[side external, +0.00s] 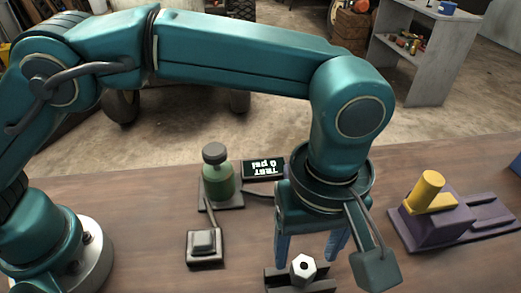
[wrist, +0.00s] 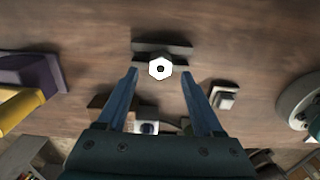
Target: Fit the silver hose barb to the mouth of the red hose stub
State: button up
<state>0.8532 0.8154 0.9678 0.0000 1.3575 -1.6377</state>
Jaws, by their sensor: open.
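The silver hose barb (side external: 303,266) shows as a pale hexagonal piece with a dark centre hole. It sits in a dark holder (side external: 283,282) on the bench at the bottom of the side external view. The barb also shows in the wrist view (wrist: 153,69), with the dark holder (wrist: 180,51) around or behind it. My gripper (side external: 309,252) points down above the barb, with its two blue fingers spread and nothing held. In the wrist view my gripper (wrist: 160,73) has one fingertip on either side of the barb, apart from it. I cannot make out a red hose stub in either view.
Bare wood lies between.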

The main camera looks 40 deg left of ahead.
jog(key=w+a+r+m+t+h, duration=0.1)
jog(key=a+r+m, duration=0.1)
jog(key=a+r, duration=0.4)
jog(key=w+a+r+m+t, duration=0.15)
jog(key=a+r, duration=0.25)
jog(key=a, duration=0.5)
jog(key=s+a+f+m+t+y, duration=0.1)
jog(key=s+a+f+m+t, duration=0.1)
jog(key=s+a+m, duration=0.3)
jog(key=s+a+t, duration=0.1)
jog(key=s+a, duration=0.2)
jog(key=a, duration=0.4)
jog(key=shift+s+f, duration=0.15)
jog(key=shift+f, duration=0.1)
jog(key=shift+m, duration=0.25)
jog(key=shift+o, duration=0.5)
